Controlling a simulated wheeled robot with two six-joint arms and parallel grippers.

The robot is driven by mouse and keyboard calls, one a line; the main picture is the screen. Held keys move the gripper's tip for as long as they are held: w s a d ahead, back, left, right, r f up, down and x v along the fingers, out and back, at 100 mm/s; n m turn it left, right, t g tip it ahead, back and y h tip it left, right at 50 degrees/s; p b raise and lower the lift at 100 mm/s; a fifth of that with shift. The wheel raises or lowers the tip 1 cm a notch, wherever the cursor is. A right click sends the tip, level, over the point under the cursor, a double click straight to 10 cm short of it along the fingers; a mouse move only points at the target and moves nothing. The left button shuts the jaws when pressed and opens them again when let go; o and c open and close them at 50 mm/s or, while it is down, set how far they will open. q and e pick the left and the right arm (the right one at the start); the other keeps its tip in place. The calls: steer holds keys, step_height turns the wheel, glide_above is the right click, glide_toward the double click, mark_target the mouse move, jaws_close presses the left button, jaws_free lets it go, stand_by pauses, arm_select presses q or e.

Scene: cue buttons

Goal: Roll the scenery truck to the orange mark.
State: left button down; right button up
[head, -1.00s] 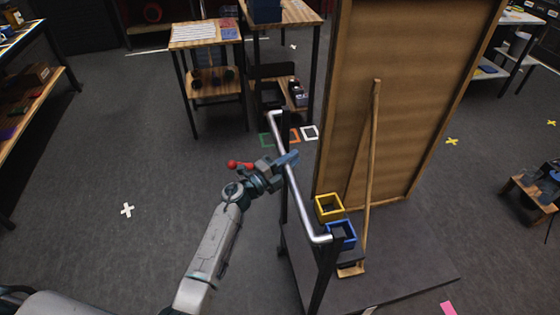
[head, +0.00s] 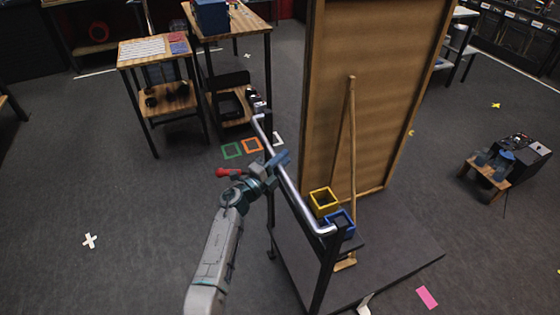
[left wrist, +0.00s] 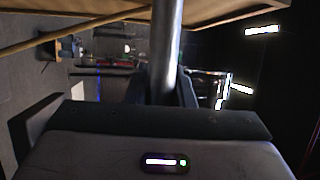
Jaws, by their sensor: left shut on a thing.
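The scenery truck is a dark wheeled platform (head: 395,262) carrying a tall brown wooden flat (head: 345,110) with a wooden brace (head: 347,150). A silver push bar (head: 291,188) runs along its near left side. My left gripper (head: 280,163) is shut on the bar; the bar (left wrist: 165,50) also stands between its fingers in the left wrist view. The orange mark (head: 252,145) is a square outline on the floor beyond the gripper, left of the truck, between a green square (head: 231,151) and a partly hidden white one (head: 278,139). My right gripper is not in view.
Two wooden-topped tables (head: 158,50) (head: 232,22) stand behind the marks. Yellow (head: 322,200) and blue (head: 340,221) open boxes sit on the truck by the bar. A low stand (head: 487,175) is at right. Floor at left is open, with a white cross (head: 89,241).

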arm_select(q)
steer(key=shift+f, duration=0.1)
steer(key=c, duration=1.3)
jaws_free()
steer(key=shift+d, duration=0.15)
steer(key=shift+o, duration=0.2)
steer(key=b+v, duration=0.2)
steer(key=v, duration=0.8)
steer(key=shift+s+a, duration=0.2)
steer(key=shift+a, duration=0.1)
steer(key=shift+f, duration=0.1)
